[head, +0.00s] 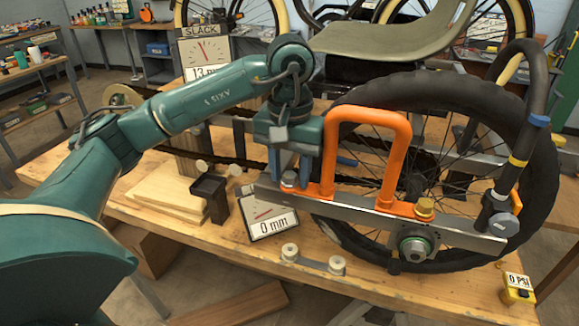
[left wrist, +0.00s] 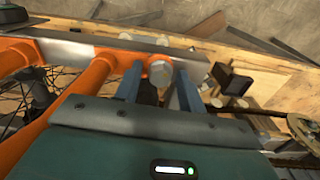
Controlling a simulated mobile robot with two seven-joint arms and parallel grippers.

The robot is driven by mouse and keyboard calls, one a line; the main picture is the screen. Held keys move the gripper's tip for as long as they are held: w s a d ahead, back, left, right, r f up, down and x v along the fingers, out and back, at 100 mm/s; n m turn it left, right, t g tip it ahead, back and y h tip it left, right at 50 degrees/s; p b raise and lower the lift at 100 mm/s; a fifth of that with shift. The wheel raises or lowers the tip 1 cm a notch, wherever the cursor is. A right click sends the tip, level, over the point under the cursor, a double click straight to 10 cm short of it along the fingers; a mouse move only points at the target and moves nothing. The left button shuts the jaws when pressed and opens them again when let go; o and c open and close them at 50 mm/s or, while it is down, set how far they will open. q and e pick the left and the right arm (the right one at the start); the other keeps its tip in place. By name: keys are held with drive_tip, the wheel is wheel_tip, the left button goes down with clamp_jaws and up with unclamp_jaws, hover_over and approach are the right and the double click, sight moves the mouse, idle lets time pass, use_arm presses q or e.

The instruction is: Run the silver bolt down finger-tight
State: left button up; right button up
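The silver bolt (head: 290,178) stands at the left end of the grey metal bar, at the left foot of the orange bracket (head: 333,140). Its hex head (left wrist: 160,72) shows from above in the left wrist view. My left gripper (head: 288,172) points down over it. In the left wrist view its two blue-grey fingers (left wrist: 158,85) stand apart on either side of the bolt head, with visible gaps. The bolt's shank is hidden. A gold bolt (head: 424,207) stands at the bracket's right foot. My right gripper is not in view.
A wheel (head: 540,165) stands behind the bar. A dial marked 0 mm (head: 270,222) and a black open-topped box (head: 210,190) are left of the bolt. A grey link with pale rollers (head: 313,262) lies in front. A yellow box marked 0 PSI (head: 517,290) is at right.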

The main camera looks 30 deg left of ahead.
use_arm(q)
drive_tip(key=n, duration=0.6)
drive_tip(key=shift+a+f+n, duration=0.2)
drive_tip(key=shift+f+n, duration=0.05)
drive_tip(key=shift+n, duration=0.15)
drive_tip(key=shift+c, duration=0.3)
drive_tip(key=shift+w, duration=0.1)
drive_tip(key=c, duration=0.5)
